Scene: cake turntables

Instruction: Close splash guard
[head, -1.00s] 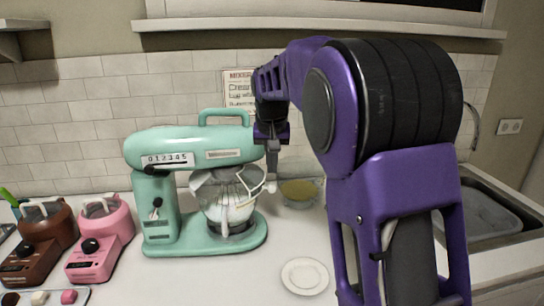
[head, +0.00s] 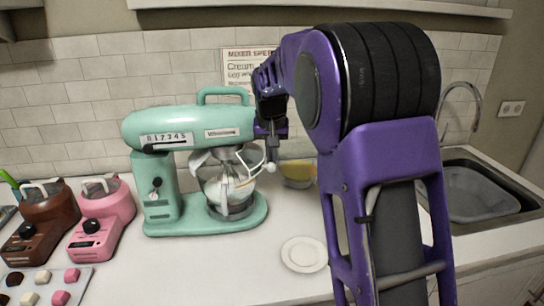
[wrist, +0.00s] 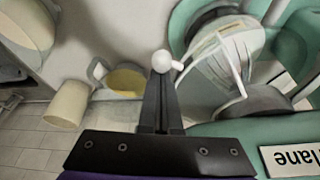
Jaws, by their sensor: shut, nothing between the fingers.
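The mint-green stand mixer (head: 185,128) stands against the back counter. Its pale, see-through splash guard (head: 228,170) is at the front of the mixing bowl below the head. A white ball knob (head: 271,167) sticks out from the guard's right side; it also shows in the wrist view (wrist: 163,61). My gripper (head: 270,152) is shut and empty, pointing down beside the knob. In the wrist view its closed fingers (wrist: 159,95) end right by the knob; whether they touch it I cannot tell. The far side of the guard is hidden.
A bowl of yellow content (head: 298,172) stands behind and right of my gripper. A white plate (head: 304,254) lies on the counter in front. Pink (head: 103,215) and brown (head: 42,222) small mixers stand at left. A sink (head: 485,190) is at right.

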